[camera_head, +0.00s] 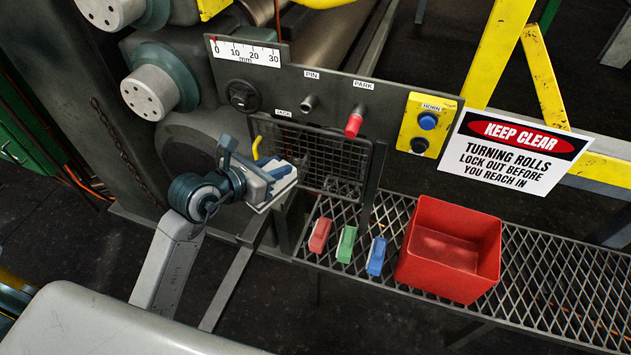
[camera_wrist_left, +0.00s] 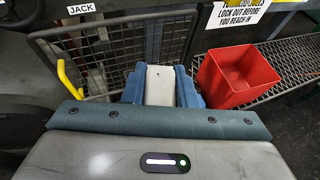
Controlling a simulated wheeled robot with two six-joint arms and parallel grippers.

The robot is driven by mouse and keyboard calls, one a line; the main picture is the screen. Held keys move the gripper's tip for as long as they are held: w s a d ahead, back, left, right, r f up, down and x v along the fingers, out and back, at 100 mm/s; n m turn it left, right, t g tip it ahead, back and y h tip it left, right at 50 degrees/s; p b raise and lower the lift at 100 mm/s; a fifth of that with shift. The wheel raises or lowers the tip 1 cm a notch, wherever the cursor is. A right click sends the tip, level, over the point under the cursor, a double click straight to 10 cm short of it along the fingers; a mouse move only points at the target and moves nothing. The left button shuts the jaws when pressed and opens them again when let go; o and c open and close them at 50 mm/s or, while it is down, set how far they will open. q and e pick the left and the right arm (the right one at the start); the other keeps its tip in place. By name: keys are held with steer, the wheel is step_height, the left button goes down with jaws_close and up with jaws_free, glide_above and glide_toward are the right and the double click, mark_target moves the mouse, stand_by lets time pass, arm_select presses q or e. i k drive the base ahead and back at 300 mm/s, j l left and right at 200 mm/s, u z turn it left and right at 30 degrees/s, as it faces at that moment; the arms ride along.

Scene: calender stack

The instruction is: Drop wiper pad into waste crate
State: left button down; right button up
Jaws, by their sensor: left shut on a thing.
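My left gripper (camera_head: 280,178) is in front of the mesh guard, left of and above the grated shelf. It is shut on a pale block, which I take to be the wiper pad (camera_wrist_left: 160,86), held between the blue fingers in the left wrist view. In the head view the pad is small and partly hidden by the gripper. The red waste crate (camera_head: 424,232) stands open on the shelf, right of my gripper and apart from it. It also shows at the right in the left wrist view (camera_wrist_left: 208,78); its visible inside looks empty. My right gripper is not in view.
Red (camera_head: 320,235), green (camera_head: 346,245) and blue (camera_head: 377,257) pieces stand on the grated shelf (camera_head: 560,263) left of the crate. The mesh guard (camera_head: 335,165), yellow jack handle (camera_head: 257,147) and control panel (camera_head: 285,90) are close behind my gripper. The shelf right of the crate is clear.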

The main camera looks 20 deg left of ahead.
mark_target(434, 258)
steer(key=z, duration=0.35)
steer(key=l+z, duration=0.15)
steer(key=z, duration=0.6)
steer(key=i+l, duration=0.1)
steer(key=l, duration=0.3)
steer(key=i+l+z, duration=0.1)
steer(key=l, duration=0.3)
